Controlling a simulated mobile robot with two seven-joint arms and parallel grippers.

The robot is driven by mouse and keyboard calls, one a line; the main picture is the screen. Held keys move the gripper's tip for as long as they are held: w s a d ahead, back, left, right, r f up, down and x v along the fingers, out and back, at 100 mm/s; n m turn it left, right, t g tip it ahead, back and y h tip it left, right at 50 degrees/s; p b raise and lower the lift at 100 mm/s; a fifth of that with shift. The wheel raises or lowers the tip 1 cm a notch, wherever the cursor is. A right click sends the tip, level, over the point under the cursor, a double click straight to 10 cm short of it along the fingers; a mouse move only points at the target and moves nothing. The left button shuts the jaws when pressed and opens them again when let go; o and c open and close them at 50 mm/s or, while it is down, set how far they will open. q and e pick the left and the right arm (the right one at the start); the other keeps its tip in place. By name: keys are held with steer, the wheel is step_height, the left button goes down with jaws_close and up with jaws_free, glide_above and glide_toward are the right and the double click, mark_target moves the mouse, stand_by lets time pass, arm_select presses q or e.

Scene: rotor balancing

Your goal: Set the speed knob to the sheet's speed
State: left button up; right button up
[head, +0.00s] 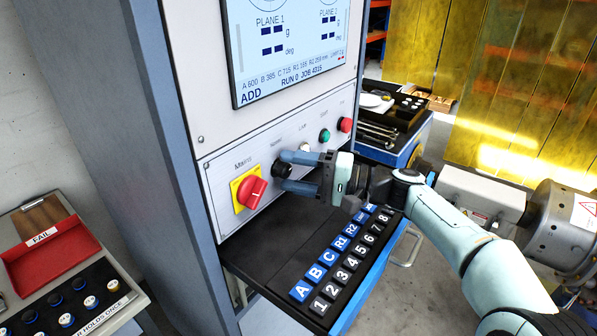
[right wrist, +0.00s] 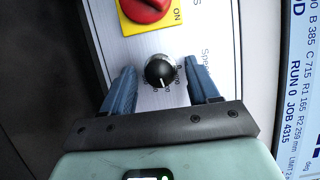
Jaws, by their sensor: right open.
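The black speed knob (right wrist: 160,72) sits on the cabinet's control panel with a scale around it and a white pointer mark. In the head view the knob (head: 281,169) is partly covered by my right gripper (head: 284,171). My right gripper also shows in the right wrist view (right wrist: 162,88). Its two blue fingers stand open on either side of the knob, with gaps between them and it. The scale numbers are too small to read. The speed sheet is not recognisable in these views. My left gripper is out of view.
A red mains switch (head: 251,191) on a yellow plate is left of the knob. Green (head: 324,136) and red (head: 345,125) buttons are to the right. The screen (head: 290,45) is above, reading JOB 4315. A keyboard shelf (head: 258,256) juts out below. A red FAIL tray (head: 48,258) is at left.

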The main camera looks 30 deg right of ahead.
steer(key=v, duration=1.3)
steer(key=shift+s+d+b, duration=0.15)
steer(key=shift+b, duration=0.3)
